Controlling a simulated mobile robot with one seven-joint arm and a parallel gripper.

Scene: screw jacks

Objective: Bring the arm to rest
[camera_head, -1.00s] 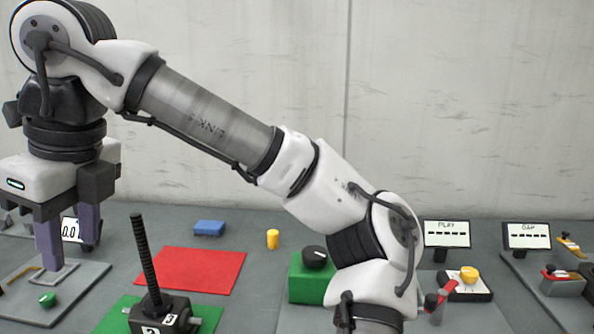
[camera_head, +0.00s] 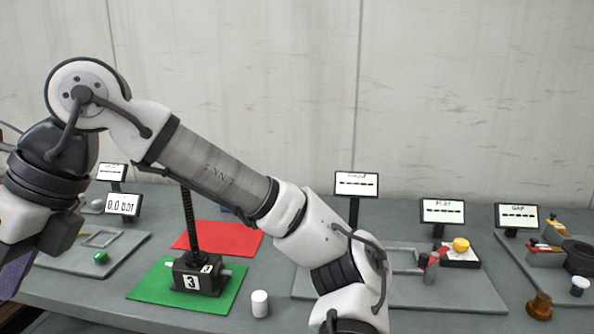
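My arm (camera_head: 220,175) reaches across the middle of the head view, from the lower right up to the left. My gripper (camera_head: 14,272) hangs at the left edge, tilted and partly cut off. One purple finger shows; the other cannot be made out, so its opening is unclear. No held object shows. The gripper is left of the screw jack and appears clear of it. The screw jack, a black block (camera_head: 197,277) marked 3 with an upright threaded rod (camera_head: 189,225), stands on a green mat (camera_head: 150,284).
A red mat (camera_head: 190,238) lies behind the jack. A white cylinder (camera_head: 260,304) stands right of the green mat. A plate with a green button (camera_head: 100,257) lies at left, near a 0.0 bar display (camera_head: 123,204). Several displays and fixtures, including a yellow knob (camera_head: 461,245), stand at right.

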